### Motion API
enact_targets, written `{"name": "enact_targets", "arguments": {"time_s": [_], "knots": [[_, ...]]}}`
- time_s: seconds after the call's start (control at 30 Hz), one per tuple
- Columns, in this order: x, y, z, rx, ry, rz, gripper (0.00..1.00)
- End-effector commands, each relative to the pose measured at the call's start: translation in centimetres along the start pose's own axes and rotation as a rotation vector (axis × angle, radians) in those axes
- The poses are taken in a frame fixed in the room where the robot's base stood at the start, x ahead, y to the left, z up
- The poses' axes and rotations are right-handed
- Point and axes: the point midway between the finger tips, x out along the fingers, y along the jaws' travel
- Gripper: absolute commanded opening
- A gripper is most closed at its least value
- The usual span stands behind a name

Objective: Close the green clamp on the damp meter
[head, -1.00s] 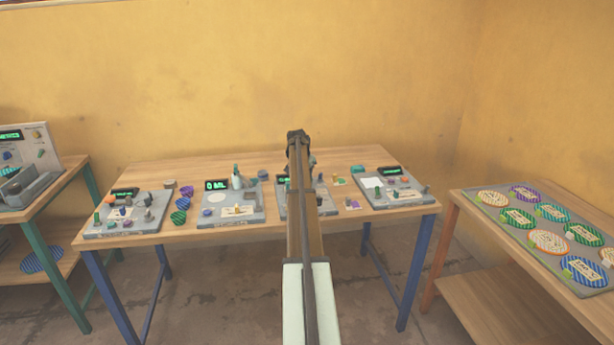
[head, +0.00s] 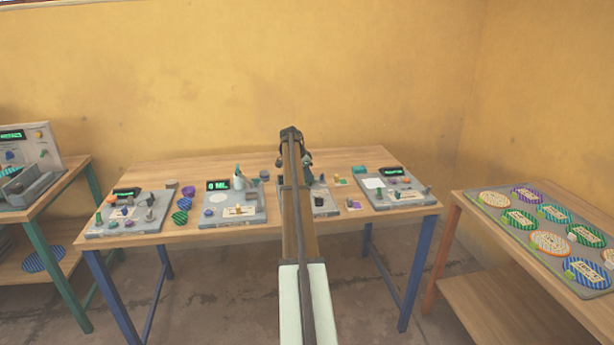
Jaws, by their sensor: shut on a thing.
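My gripper (head: 307,164) hangs at the far end of my arm, over the third meter board (head: 325,208) from the left on the middle table. It is small and dark here. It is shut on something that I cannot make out. My arm covers the left and middle of that board, and a dark knob (head: 321,190) shows on its right part. I cannot read which board is the damp meter. No green clamp shows clearly on the third board. A small green upright part (head: 237,170) stands on the second board (head: 250,217).
The leftmost board (head: 120,230) and rightmost board (head: 395,202) carry small knobs. A teal block (head: 359,170) lies at the back. A right-hand table holds striped discs (head: 549,243).

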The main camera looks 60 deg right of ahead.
Motion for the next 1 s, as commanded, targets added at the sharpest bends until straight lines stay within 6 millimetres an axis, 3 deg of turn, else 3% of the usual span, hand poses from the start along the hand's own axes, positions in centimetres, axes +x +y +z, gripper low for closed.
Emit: {"name": "enact_targets", "arguments": {"time_s": [0.37, 0.4, 0.63, 1.0], "knots": [[-0.03, -0.05, -0.03, 0.007, 0.0, 0.001, 0.0], [-0.03, -0.05, -0.03, 0.006, 0.0, 0.001, 0.18], [-0.01, -0.03, -0.01, 0.005, 0.0, 0.001, 0.4], [-0.62, -0.03, 0.01, 0.004, 0.0, 0.001, 0.4]]}}
